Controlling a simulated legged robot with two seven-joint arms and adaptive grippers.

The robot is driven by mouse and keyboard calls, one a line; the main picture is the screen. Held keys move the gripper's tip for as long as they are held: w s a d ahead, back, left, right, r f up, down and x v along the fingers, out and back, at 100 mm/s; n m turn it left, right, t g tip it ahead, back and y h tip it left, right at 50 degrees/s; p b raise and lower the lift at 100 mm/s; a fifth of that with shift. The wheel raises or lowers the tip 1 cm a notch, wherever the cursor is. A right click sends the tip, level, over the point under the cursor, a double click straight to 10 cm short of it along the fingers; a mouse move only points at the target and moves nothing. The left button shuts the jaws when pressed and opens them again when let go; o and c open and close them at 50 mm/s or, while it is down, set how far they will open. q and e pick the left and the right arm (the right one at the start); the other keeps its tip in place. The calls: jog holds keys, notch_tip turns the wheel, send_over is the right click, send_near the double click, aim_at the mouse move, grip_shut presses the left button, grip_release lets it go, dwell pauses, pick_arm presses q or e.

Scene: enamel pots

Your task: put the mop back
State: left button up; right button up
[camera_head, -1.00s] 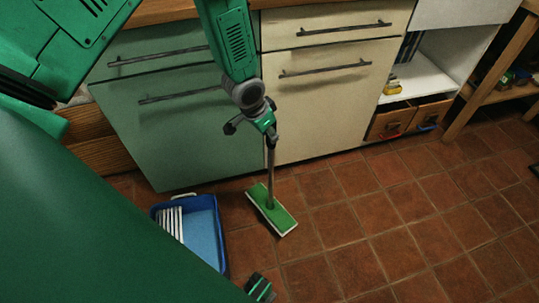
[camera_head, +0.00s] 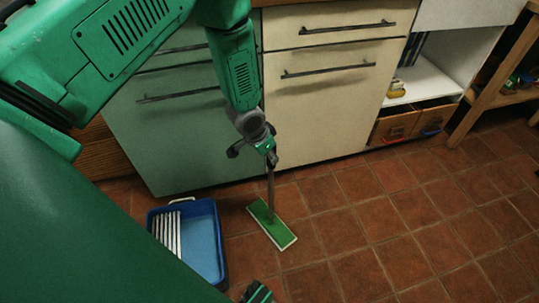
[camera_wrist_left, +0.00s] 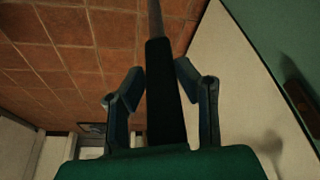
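The mop (camera_head: 270,188) has a thin grey handle and a flat green head with a pale edge. It stands nearly upright, its head on or just above the tiled floor in front of the cabinets. My left gripper (camera_head: 264,148) is at the upper part of the handle. In the left wrist view, the two fingers of my left gripper (camera_wrist_left: 160,75) stand on either side of the dark grip of the mop (camera_wrist_left: 162,100) and appear closed on it. The exact contact is hard to see. My right gripper does not show clearly.
A blue tray (camera_head: 206,240) with a white ribbed part lies on the floor left of the mop head. Green and cream cabinets (camera_head: 325,110) stand close behind. A shelf with wooden drawers (camera_head: 395,125) is at the right. The tiled floor (camera_head: 400,225) on the right is clear.

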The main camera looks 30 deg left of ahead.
pick_arm(q)
jog(key=shift+o, duration=1.2)
jog(key=shift+a, duration=0.15)
jog(key=shift+r, duration=0.15)
jog(key=p+v, duration=0.5)
jog(key=v, duration=0.7)
jog(key=s+d+f+n+g+y, duration=0.1)
jog(key=s+d+f+n+g, duration=0.2)
jog(key=s, duration=1)
jog(key=s+d+f, duration=0.2)
jog(key=s+f, duration=0.3)
jog(key=s, duration=0.8)
notch_tip(320, 180, up, 7)
jog(key=p, duration=0.6)
jog(key=shift+w+p, duration=0.25)
jog(key=shift+p, duration=0.1)
jog(key=shift+r, duration=0.15)
